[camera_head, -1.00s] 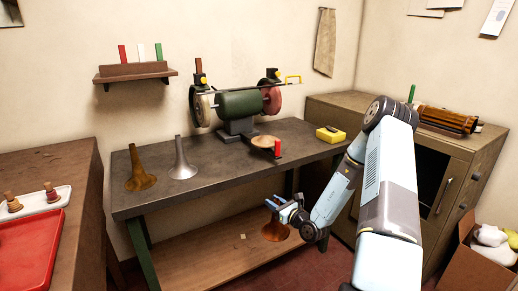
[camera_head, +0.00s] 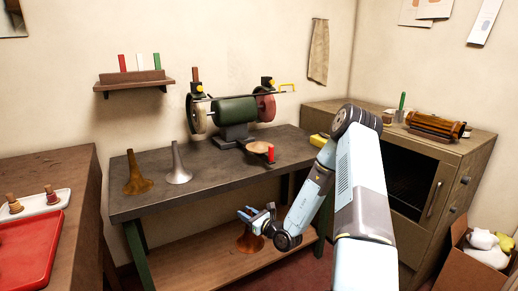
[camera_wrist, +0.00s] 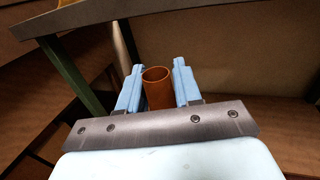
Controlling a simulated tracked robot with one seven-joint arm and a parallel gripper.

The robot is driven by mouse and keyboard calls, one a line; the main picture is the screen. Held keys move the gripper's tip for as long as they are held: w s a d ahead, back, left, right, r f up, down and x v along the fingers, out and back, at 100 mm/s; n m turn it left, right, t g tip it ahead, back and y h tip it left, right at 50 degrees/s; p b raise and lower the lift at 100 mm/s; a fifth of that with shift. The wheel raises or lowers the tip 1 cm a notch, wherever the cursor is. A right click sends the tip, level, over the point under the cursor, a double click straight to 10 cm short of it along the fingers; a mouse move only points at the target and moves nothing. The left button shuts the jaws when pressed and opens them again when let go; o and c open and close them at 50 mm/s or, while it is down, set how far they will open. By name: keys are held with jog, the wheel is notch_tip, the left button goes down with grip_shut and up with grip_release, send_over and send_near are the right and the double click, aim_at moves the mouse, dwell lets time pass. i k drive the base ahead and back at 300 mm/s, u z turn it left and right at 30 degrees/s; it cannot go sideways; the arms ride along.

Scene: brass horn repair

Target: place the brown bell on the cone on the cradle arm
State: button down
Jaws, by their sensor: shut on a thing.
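An orange-brown bell (camera_head: 250,243) hangs at my gripper (camera_head: 251,214), flared end down, just above or on the lower shelf under the bench; I cannot tell if it touches. In the wrist view, its tube end (camera_wrist: 157,88) stands between the two blue fingers of my gripper (camera_wrist: 158,85), which is shut on it. A darker brass-brown bell (camera_head: 135,178) and a silver-grey bell (camera_head: 180,166) stand flared end down on the bench top. I cannot make out the cone or the cradle arm clearly.
The dark bench top (camera_head: 215,177) lies above the wooden shelf (camera_head: 205,260). A cabinet (camera_head: 415,170) is at right, a red tray (camera_head: 30,250) at left.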

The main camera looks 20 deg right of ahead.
aim_at(260, 147)
jog(key=u, duration=0.3)
jog(key=i, duration=0.5)
jog(key=z, duration=1.05)
jog(key=i, duration=0.6)
jog(key=u, duration=0.15)
jog(key=k, duration=0.6)
jog(key=z, duration=0.15)
